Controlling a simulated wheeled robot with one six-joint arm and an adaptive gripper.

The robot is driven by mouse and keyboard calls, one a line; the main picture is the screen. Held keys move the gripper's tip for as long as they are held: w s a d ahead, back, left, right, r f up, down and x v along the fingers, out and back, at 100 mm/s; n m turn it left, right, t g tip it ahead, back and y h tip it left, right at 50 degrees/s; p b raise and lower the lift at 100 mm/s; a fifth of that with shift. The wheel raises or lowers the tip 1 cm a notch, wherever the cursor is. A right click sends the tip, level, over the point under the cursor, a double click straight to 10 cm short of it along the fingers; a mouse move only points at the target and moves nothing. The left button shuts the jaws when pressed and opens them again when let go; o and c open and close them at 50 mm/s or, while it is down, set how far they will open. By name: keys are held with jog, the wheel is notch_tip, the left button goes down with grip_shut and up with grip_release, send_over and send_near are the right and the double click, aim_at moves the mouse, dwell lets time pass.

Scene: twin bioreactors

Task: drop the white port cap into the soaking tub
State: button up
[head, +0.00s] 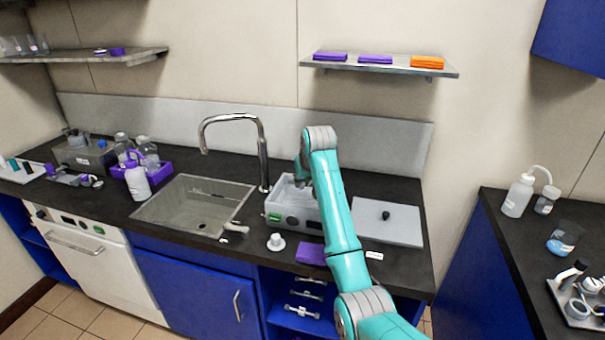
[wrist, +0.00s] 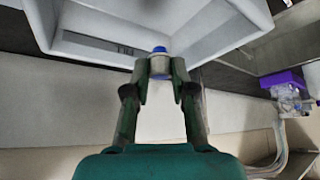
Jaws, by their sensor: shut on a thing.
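My gripper (wrist: 160,78) is shut on a small pale piece with a blue end (wrist: 160,62), which appears to be the white port cap. In the head view my arm reaches over the grey soaking tub (head: 280,222), a box with an open basin and a green button on its front. The fingers and the cap are hidden behind my arm there. In the wrist view the tub's pale walls (wrist: 215,40) fill the top, and the held piece shows against its near wall. I cannot tell its height above the tub.
A sink (head: 165,217) with a tall tap (head: 262,150) is left of the tub. A grey plate with a black knob (head: 385,228) lies to the right. A small white object (head: 276,242) and a purple cloth (head: 311,255) lie in front. A shelf (head: 380,66) hangs above.

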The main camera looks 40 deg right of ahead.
jog(key=shift+f, duration=1.2)
jog(key=o, duration=0.9)
jog(key=shift+o, duration=0.2)
jog(key=v, duration=1.2)
jog(key=shift+s, duration=0.15)
